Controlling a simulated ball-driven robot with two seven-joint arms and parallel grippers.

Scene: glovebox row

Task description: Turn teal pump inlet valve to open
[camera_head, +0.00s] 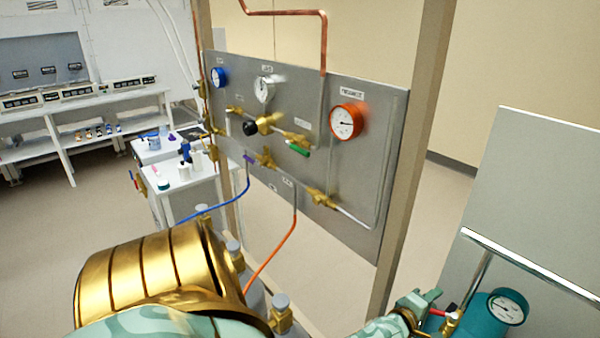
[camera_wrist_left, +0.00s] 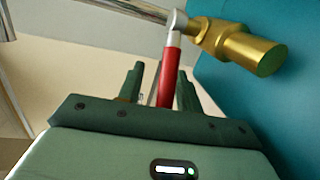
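The teal pump (camera_head: 480,318) stands at the lower right of the head view, partly cut off by the frame edge. Its brass valve (camera_head: 451,325) has a red lever handle (camera_head: 437,312). In the left wrist view, the red handle (camera_wrist_left: 168,78) joins a silver neck beside the brass fitting (camera_wrist_left: 238,48). My left gripper (camera_head: 431,301) is at the handle. In the wrist view its two fingers (camera_wrist_left: 160,82) stand apart with the handle between them, nearer the right finger, with a gap at the left one. My right gripper is in neither view.
A grey panel (camera_head: 230,120) with gauges, brass valves and copper pipe stands on posts left of the pump. A silver bar (camera_head: 530,268) crosses above the pump, in front of a grey board (camera_head: 530,190). A white bench (camera_head: 65,160) stands at far left.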

